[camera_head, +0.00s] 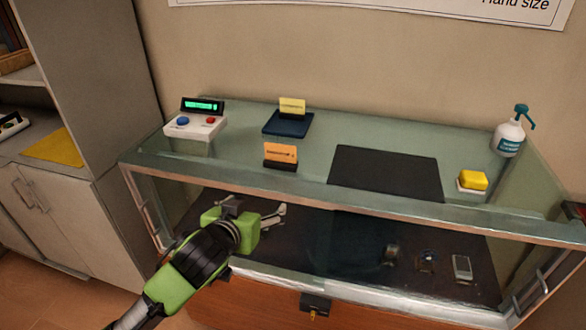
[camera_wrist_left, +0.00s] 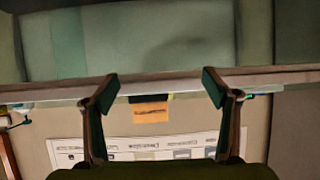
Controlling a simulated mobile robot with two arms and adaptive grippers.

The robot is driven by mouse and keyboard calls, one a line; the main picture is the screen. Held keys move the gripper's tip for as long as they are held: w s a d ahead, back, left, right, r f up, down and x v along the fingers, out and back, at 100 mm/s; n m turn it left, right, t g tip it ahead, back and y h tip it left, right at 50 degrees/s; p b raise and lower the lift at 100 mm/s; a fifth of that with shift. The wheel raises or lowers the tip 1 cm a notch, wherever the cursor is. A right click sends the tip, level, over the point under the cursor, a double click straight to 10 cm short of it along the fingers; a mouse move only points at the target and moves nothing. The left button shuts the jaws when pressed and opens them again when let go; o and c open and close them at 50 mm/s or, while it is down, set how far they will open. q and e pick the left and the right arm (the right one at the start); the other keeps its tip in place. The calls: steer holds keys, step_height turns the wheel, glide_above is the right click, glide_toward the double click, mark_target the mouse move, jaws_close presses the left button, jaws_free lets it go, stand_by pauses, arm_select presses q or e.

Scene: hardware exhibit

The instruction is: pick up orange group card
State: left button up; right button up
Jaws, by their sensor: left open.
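The orange group card (camera_head: 281,153) stands upright in a small dark holder (camera_head: 280,166) near the front edge of the glass counter. In the left wrist view the orange card (camera_wrist_left: 150,113) shows between my two fingers, with its dark holder just above it in the picture. My left gripper (camera_head: 256,208) is open and empty, in front of the counter and lower in the picture than the card. Its fingers (camera_wrist_left: 160,82) are spread wide and apart from the card in the wrist view. My right gripper is not in view.
A yellow card (camera_head: 292,105) stands on a dark tray (camera_head: 285,124) behind the orange one. A button box (camera_head: 195,126) is at left. A black mat (camera_head: 386,172), yellow block (camera_head: 473,180) and pump bottle (camera_head: 510,138) are at right. The counter's front edge (camera_head: 350,205) lies near my arm.

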arm_select(q)
steer(key=t+h, duration=0.1)
glide_toward(281, 158)
steer(key=s, duration=0.3)
steer(key=shift+m, duration=0.3)
steer(key=x, duration=0.5)
steer(key=p+x, duration=0.1)
steer(key=x, duration=0.1)
steer(key=shift+w+a+r, duration=0.2)
steer(key=shift+w+r, duration=0.1)
steer(key=shift+w, duration=0.15)
steer(key=shift+w+p, duration=0.3)
steer(key=shift+w, duration=0.1)
steer(key=shift+p+x, duration=0.75)
steer(key=shift+x, duration=1.65)
steer(key=shift+a, duration=0.1)
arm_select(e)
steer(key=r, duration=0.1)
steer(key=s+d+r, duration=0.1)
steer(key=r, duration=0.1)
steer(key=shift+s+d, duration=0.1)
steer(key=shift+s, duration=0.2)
arm_select(q)
steer(key=c, duration=1.2)
